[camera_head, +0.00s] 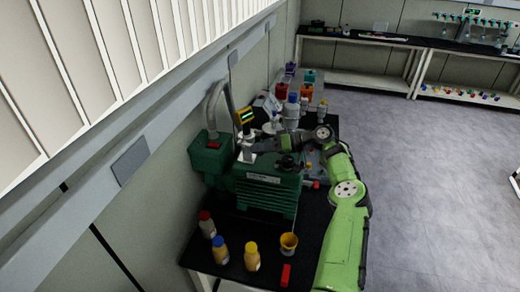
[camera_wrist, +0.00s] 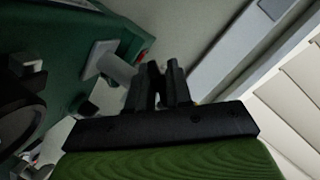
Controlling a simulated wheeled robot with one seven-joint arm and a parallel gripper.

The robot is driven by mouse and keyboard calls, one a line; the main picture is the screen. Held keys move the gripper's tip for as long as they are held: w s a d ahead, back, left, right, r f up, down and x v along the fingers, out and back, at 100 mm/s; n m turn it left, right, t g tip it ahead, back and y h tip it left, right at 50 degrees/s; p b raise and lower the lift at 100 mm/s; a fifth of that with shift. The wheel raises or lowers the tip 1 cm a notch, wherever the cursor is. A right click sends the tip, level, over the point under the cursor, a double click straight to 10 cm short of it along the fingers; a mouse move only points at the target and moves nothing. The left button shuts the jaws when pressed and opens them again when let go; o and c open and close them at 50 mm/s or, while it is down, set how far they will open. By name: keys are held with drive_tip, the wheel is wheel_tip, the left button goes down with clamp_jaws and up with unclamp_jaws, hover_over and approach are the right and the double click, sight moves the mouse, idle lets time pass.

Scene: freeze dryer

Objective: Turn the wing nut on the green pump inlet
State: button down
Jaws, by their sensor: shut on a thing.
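The green pump (camera_head: 268,190) stands on the black bench, with its pale inlet fitting (camera_head: 246,153) on top at the left. In the wrist view the pump's green body (camera_wrist: 75,40) fills the upper left, and the pale inlet pipe with a square flange (camera_wrist: 103,57) runs toward my fingers. My gripper (camera_wrist: 160,82) has its two dark fingers close together at the end of the pipe, shut on the wing nut. The nut itself is small and mostly hidden by the fingers. In the head view my gripper (camera_head: 256,146) reaches in from the right at the inlet.
A green unit with a grey hose (camera_head: 207,160) stands left. Capped bottles (camera_head: 252,257), a yellow cup (camera_head: 289,243) and a red block (camera_head: 285,275) are in front. Glassware and coloured containers (camera_head: 291,108) crowd behind. Floor at right is clear.

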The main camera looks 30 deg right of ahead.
drive_tip(key=m, duration=0.1)
drive_tip(key=m+y+b, duration=0.1)
drive_tip(key=m+y, duration=0.1)
drive_tip(key=shift+f+m, duration=0.25)
drive_tip(key=shift+m, duration=0.15)
drive_tip(key=shift+b, duration=0.35)
drive_tip(key=c, duration=0.7)
unclamp_jaws()
drive_tip(key=shift+d+r, duration=0.1)
drive_tip(key=shift+o, duration=0.2)
drive_tip(key=shift+r, duration=0.1)
